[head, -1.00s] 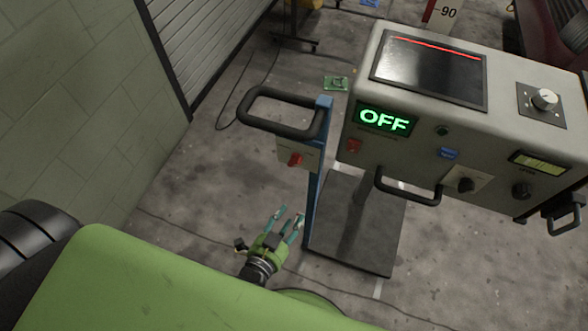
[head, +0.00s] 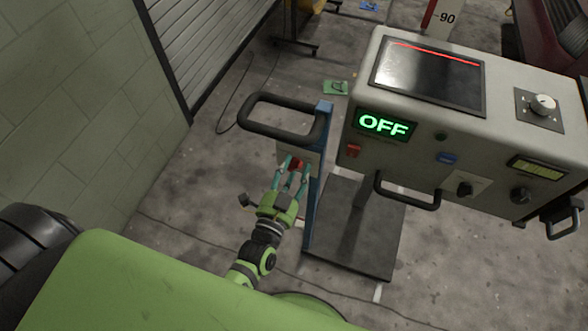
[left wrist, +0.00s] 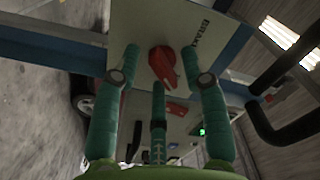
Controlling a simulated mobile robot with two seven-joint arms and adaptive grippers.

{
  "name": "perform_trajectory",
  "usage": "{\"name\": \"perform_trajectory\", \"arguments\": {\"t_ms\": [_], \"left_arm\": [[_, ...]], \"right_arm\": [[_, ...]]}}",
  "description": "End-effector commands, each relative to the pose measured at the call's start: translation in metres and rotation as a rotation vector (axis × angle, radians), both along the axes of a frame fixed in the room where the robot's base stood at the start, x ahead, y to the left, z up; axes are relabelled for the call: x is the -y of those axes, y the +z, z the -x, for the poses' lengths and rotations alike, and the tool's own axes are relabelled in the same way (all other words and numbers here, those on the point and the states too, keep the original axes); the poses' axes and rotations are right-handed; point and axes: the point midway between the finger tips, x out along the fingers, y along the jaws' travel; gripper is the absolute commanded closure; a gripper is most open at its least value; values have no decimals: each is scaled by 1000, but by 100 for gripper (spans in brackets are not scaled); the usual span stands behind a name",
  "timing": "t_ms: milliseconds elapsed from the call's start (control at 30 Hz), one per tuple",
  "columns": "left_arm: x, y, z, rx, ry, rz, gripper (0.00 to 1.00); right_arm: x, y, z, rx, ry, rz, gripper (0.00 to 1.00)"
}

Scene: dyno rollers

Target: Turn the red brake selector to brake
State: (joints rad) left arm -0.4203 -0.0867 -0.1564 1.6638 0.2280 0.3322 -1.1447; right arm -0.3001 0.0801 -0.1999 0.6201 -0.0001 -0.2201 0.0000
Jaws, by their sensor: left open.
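The red brake selector (head: 296,164) is a small red knob on a pale plate (head: 313,158) fixed to the blue post below the black loop handle. In the left wrist view the red selector (left wrist: 163,64) sits on its plate (left wrist: 150,30), with partly readable lettering that looks like "BRAKE" near the top right. My left gripper (head: 292,172) is open, its teal fingers (left wrist: 165,75) spread on either side of the knob. I cannot tell whether they touch it. The fingers partly hide the knob in the head view. My right gripper is not in view.
The grey console (head: 450,140) with a green OFF display (head: 383,124) stands to the right of the post. The black loop handle (head: 262,130) juts left above the plate. A dark base plate (head: 350,245) lies on the floor.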

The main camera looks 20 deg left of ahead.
Motion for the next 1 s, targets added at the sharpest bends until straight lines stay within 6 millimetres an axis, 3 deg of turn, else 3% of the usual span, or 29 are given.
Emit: {"name": "perform_trajectory", "arguments": {"t_ms": [167, 267, 300, 667, 1000], "left_arm": [[0, 0, 0, -1, 1, 1, 56], [0, 0, 0, -1, 0, 1, 92], [0, -1, 0, -1, 0, 1, 100], [1, -2, 1, -7, -3, 28, 100], [3, -1, 1, -18, -4, 228, 100]], "right_arm": [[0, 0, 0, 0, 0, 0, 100], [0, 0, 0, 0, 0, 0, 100], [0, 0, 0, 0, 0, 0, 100], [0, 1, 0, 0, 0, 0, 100], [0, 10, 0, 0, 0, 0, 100]]}}
